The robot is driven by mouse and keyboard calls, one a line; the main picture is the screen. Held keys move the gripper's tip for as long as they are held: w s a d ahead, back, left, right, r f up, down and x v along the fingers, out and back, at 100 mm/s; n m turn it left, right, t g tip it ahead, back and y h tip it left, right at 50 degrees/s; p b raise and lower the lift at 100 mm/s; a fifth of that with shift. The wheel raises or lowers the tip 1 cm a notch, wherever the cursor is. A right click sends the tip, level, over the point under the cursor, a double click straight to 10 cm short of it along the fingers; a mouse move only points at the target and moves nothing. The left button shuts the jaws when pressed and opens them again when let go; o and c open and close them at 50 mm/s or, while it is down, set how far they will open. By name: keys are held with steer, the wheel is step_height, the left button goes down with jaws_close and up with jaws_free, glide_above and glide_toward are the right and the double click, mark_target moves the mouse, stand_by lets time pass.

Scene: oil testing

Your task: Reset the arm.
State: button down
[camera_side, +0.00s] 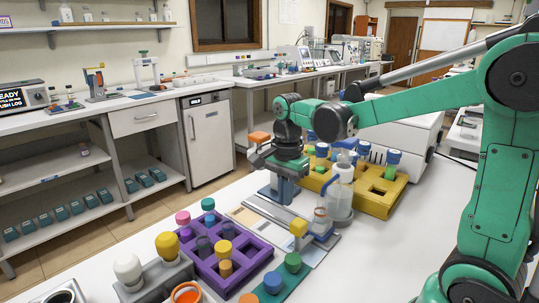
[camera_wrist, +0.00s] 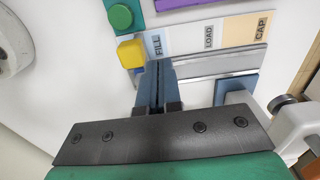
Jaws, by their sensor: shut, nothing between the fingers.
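My green and black arm reaches in from the right in the side view. My gripper (camera_side: 284,198) points down over the labelled strip and metal rail, left of the clear bottle apparatus (camera_side: 341,190). In the wrist view the two blue-grey fingers of my gripper (camera_wrist: 158,66) lie together, empty. Beyond them is the strip (camera_wrist: 190,36) marked FILL, LOAD and CAP, beside the metal rail (camera_wrist: 215,65). A yellow block (camera_wrist: 131,53) is just left of the fingertips. Whether the fingertips touch the rail is not clear.
A purple rack (camera_side: 262,257) with several capped vials stands front left of the gripper. A yellow rack (camera_side: 378,206) with blue-capped vials stands behind the bottle. A green block (camera_side: 292,262) is in front. White table is bare at front right (camera_side: 400,245).

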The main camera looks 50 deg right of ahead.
steer(key=shift+r, duration=1.4)
steer(key=s+a+n+t, duration=0.2)
steer(key=a+n+t, duration=0.1)
steer(key=n, duration=0.6)
steer(key=s+a+f+n+t, duration=0.1)
steer(key=s+a+n+t, duration=0.1)
steer(key=n, duration=0.7)
steer(key=shift+s+a+f+t, duration=0.15)
steer(key=shift+s+a+t, duration=0.3)
steer(key=shift+t, duration=0.65)
steer(key=shift+w, duration=0.15)
